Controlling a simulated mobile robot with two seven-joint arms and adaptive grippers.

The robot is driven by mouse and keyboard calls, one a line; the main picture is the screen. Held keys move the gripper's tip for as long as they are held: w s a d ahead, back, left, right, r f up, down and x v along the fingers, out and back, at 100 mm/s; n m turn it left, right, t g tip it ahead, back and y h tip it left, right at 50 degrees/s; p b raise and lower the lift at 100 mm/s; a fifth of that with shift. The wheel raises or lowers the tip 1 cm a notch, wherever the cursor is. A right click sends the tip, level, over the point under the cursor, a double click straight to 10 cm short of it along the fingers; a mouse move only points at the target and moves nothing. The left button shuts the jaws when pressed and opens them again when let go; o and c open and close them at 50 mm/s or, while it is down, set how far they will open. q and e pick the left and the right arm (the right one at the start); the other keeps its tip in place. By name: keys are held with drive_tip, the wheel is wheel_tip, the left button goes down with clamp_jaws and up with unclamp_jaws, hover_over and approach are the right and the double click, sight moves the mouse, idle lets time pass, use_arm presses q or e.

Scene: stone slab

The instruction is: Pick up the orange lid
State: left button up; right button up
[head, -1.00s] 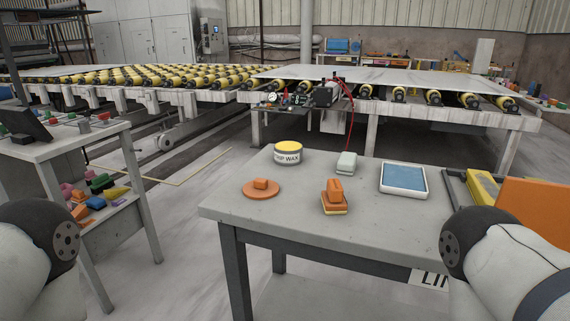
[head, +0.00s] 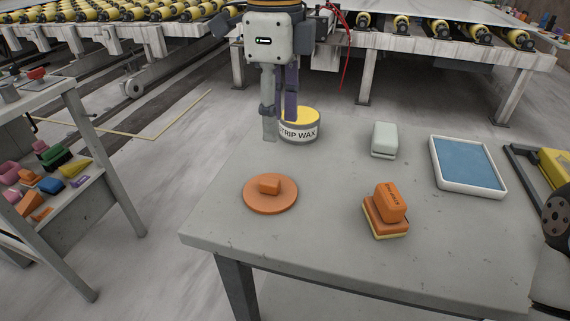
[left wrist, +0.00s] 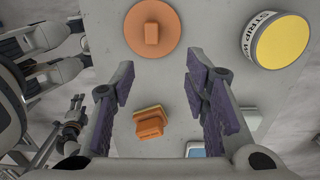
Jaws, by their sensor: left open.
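The orange lid (head: 270,193) is a flat round disc with a small block-shaped knob on top. It lies on the grey table (head: 330,280) near its left edge. In the left wrist view the lid (left wrist: 152,28) shows at the top, a little left of centre. My left gripper (head: 279,130) points down above the table, beyond the lid and in front of the wax tin. In the left wrist view its two purple-padded fingers (left wrist: 166,98) are wide apart with nothing held between them. My right gripper does not show in the head view.
A yellow-topped strip wax tin (head: 299,127) stands behind the lid. Orange stacked blocks (head: 386,209), a pale grey block (head: 384,139) and a blue-filled tray (head: 467,164) sit further right. Table space around the lid is clear.

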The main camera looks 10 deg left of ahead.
sight(274, 182)
use_arm(q)
drive_tip(key=f, duration=0.1)
drive_tip(key=s+f, duration=0.1)
drive_tip(key=f, duration=0.1)
drive_tip(key=shift+s+f, duration=0.2)
drive_tip(key=shift+s, duration=0.1)
drive_tip(key=f, duration=0.7)
drive_tip(key=shift+a, duration=0.2)
drive_tip(key=shift+w+f, duration=0.1)
drive_tip(key=shift+f, duration=0.4)
clamp_jaws()
